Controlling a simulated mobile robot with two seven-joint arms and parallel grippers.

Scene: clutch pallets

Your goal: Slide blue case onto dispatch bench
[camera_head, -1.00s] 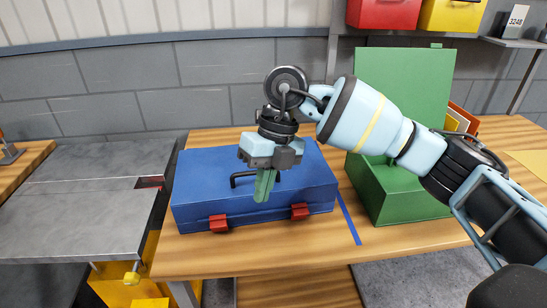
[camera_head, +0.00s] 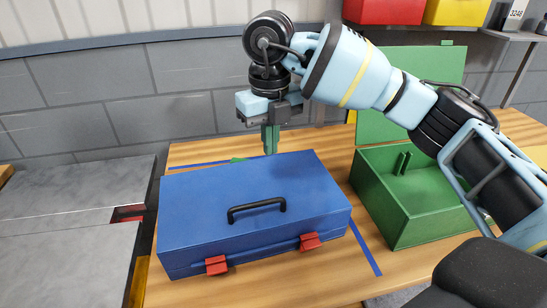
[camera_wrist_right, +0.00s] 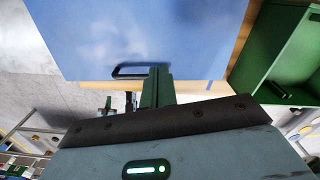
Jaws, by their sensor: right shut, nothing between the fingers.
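The blue case (camera_head: 205,215) lies flat and closed on the wooden bench top (camera_head: 210,152). Its black handle (camera_head: 257,207) is on the lid and its two red latches face the near side. My right gripper (camera_head: 271,150) points down at the case's far edge. Its fingers are shut and empty; whether they touch the case cannot be told. In the right wrist view, the green fingers (camera_wrist_right: 158,85) show against the blue case (camera_wrist_right: 190,35), near its handle (camera_wrist_right: 142,71). My left gripper is out of view.
Blue tape (camera_head: 364,248) runs along the bench to the right of the case. An open green box (camera_head: 425,215) stands beyond it. A grey surface (camera_head: 70,220) with a red mark is at the left, across a gap.

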